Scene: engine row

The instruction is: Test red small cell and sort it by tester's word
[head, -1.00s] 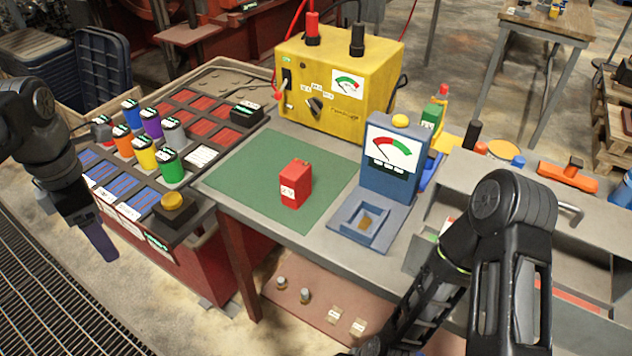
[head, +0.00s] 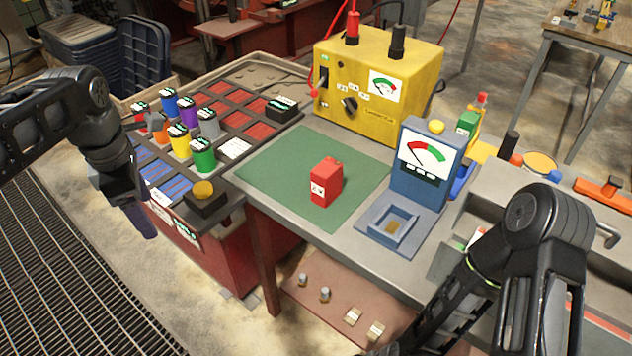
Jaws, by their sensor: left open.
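The red small cell (head: 325,182), a red block with a white label, stands upright on the green mat (head: 272,165). The blue tester (head: 421,170) stands to its right, with a red-and-green dial, a yellow knob on top and an empty-looking cradle (head: 394,226) in front. The sorting tray (head: 290,88) at the left has red and blue compartments. My left gripper (head: 143,222) is open and empty, hanging beside the tray's front left, well away from the cell. My right arm comes in at the lower right; its gripper is out of the picture.
Several coloured cells (head: 203,155) stand in the tray. A yellow button on a black box (head: 204,190) sits at its front. A yellow power unit (head: 370,85) stands behind the mat. A grey metal case is at the right. The mat around the red cell is clear.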

